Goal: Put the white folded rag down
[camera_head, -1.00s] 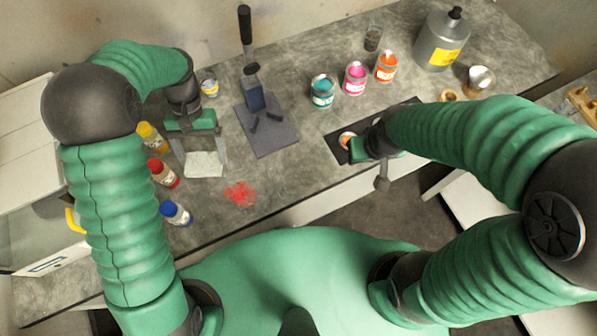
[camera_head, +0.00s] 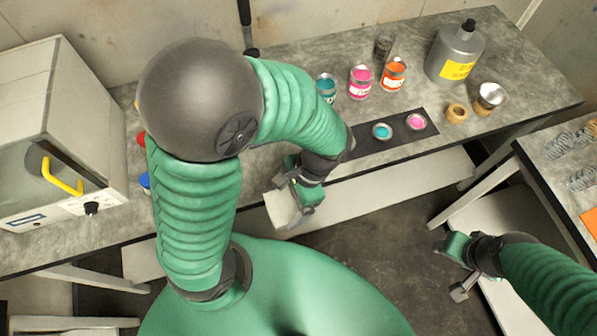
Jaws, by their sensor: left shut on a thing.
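The white folded rag (camera_head: 283,208) is held in my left gripper (camera_head: 292,203), which is shut on it. The gripper and rag show in front of the workbench's front edge, near the pale beam below the top. I cannot tell how far above the surfaces the rag is. Part of the rag is hidden by the fingers. My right gripper (camera_head: 452,267) is at the lower right, away from the bench, with its fingers apart and nothing between them.
A dark mat (camera_head: 400,138) with teal (camera_head: 382,131) and pink (camera_head: 416,121) paint discs lies right of my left gripper. Paint cans (camera_head: 361,82) and a grey bottle (camera_head: 455,52) stand behind. A white cabinet (camera_head: 55,130) is at left. A second table (camera_head: 560,165) is at right.

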